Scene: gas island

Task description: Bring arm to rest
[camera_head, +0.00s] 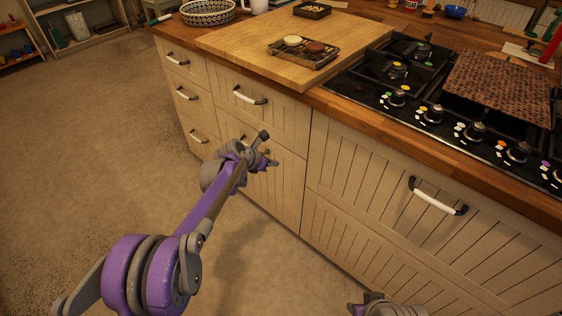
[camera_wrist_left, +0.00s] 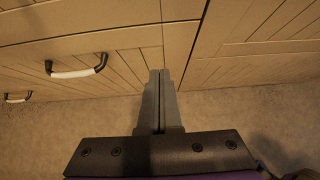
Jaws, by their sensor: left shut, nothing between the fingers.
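My left arm reaches in from the lower left of the head view, purple and grey. My left gripper (camera_head: 268,158) is in front of the drawer fronts, below the counter. In the left wrist view the two fingers of my left gripper (camera_wrist_left: 160,100) are together, with nothing between them. They point toward the cabinet front (camera_wrist_left: 110,40). A small grey and purple part of my right arm shows at the bottom edge of the head view; its fingers are not visible there.
Cream drawers with handles (camera_head: 250,96) and a wide front with a white handle (camera_head: 437,198) face me. The floor (camera_head: 90,140) at left is clear.

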